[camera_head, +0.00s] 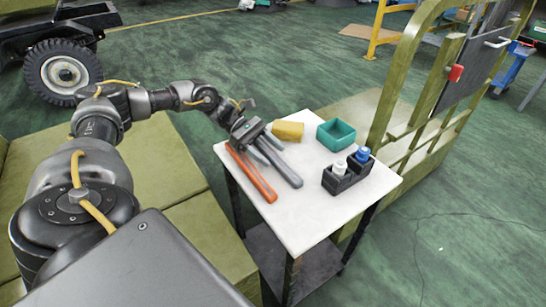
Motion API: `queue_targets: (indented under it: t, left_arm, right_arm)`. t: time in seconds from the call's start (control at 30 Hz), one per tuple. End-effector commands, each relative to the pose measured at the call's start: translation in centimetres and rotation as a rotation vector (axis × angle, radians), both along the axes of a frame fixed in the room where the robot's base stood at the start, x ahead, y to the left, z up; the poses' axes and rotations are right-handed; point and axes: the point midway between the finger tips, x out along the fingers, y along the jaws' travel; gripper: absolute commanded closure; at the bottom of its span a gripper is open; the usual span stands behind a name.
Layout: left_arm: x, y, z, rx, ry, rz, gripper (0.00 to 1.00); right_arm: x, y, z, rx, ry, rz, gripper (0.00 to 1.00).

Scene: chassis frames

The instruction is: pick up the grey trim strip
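The grey trim strip (285,170) lies on the white-topped table (310,212), slanting from the back left toward the front middle. Its far end is hidden behind my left gripper (266,152). My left gripper reaches in over the table's left edge, with its fingers pointing down at the strip's far part. I cannot tell whether the fingers are around the strip or just above it, or whether they are closed. My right gripper is not in view.
An orange strip (255,178) lies just left of the grey one. A yellow block (288,131), a teal bin (336,134) and a black holder (342,180) with a white and a blue-capped bottle stand on the table. An olive frame (410,80) rises behind. The table's front is clear.

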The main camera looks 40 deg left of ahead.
Motion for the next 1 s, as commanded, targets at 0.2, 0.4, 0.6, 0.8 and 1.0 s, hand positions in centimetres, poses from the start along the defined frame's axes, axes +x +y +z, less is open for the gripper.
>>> queue_targets:
  t: [0.2, 0.4, 0.6, 0.8, 1.0]
  left_arm:
    - [0.0, 0.0, 0.0, 0.000, 0.000, 0.000, 0.69]
    - [0.0, 0.0, -0.1, 0.002, 0.003, 0.000, 0.90]
    - [-0.1, 0.1, -0.2, 0.002, 0.005, 0.001, 0.91]
    - [-0.1, 0.1, -0.2, 0.004, 0.008, 0.001, 0.91]
    - [0.0, 0.1, 1.3, 0.004, 0.004, 0.002, 1.00]
  right_arm:
    - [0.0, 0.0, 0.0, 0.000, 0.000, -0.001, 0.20]
    - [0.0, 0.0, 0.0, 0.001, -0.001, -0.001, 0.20]
    - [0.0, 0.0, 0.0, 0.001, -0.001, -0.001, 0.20]
    - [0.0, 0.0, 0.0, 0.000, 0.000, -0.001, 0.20]
    - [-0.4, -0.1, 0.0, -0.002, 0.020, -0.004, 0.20]
